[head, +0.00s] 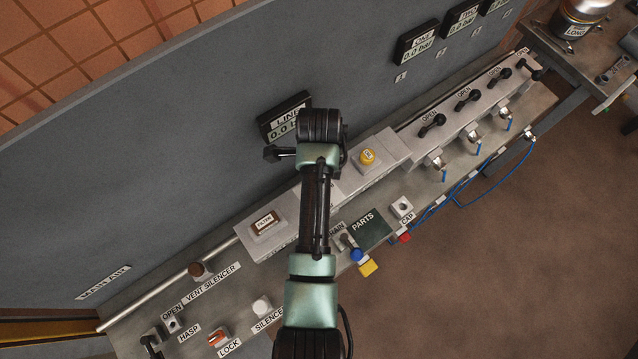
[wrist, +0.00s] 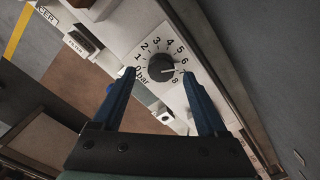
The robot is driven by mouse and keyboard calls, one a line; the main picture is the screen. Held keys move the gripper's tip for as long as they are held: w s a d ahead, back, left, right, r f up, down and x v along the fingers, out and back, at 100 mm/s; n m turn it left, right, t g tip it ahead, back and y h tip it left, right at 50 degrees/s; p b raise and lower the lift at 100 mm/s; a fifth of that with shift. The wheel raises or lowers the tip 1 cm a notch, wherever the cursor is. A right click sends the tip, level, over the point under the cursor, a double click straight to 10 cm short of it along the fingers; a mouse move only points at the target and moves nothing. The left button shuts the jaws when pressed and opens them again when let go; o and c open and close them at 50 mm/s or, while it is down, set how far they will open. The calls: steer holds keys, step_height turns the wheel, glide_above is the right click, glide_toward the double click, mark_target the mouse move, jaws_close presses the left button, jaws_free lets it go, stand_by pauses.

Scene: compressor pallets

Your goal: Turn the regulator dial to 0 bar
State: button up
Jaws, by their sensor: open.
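The regulator dial (wrist: 160,69) is a round black knob on a white plate with numbers 0 to 8 and "bar" in the wrist view. Its white pointer mark appears to lie toward the right, around 7 to 8. My gripper (wrist: 158,75) is open, with its two blue fingers on either side of the dial, left and right. I cannot tell how close the fingertips are to the knob in depth. In the head view my arm hides the dial. A dark LINE display (head: 286,118) reading 0.0 is partly covered by my wrist.
A yellow button (head: 367,157) sits right of my arm, and a brown-labelled FILTER block (head: 265,222) left of it. Several black OPEN levers (head: 432,122) stand further right. A grey wall panel (head: 180,150) rises behind the bench. Loose parts line the bench's front edge.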

steer(key=shift+w+f, duration=0.1)
steer(key=shift+f, duration=1.3)
steer(key=shift+c, duration=0.2)
jaws_close()
